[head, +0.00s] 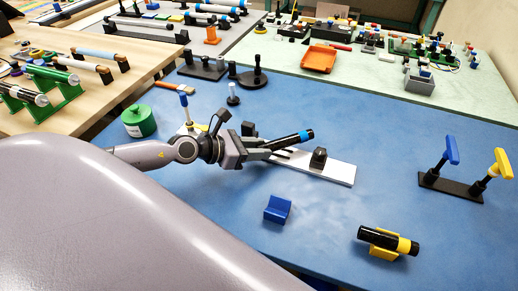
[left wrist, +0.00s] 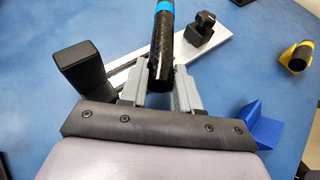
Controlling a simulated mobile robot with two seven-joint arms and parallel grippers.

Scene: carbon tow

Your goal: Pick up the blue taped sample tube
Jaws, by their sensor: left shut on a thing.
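The blue taped sample tube (head: 288,141) is black with a blue band near its far end. My left gripper (head: 268,150) is shut on it, and the tube sticks out forward over the white plate. In the left wrist view the tube (left wrist: 161,60) stands out between the two grey fingers of the left gripper (left wrist: 168,90), its blue band at the top edge. How far it is above the plate is hard to tell. My right gripper is not in view.
The white plate (head: 340,173) carries a black block (head: 319,158). An empty blue cradle (head: 278,208) stands in front. A yellow-banded black tube (head: 378,238) lies on a yellow cradle at front right. A black stand (head: 450,186) holds blue and yellow T-handles. A green canister (head: 138,121) is left.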

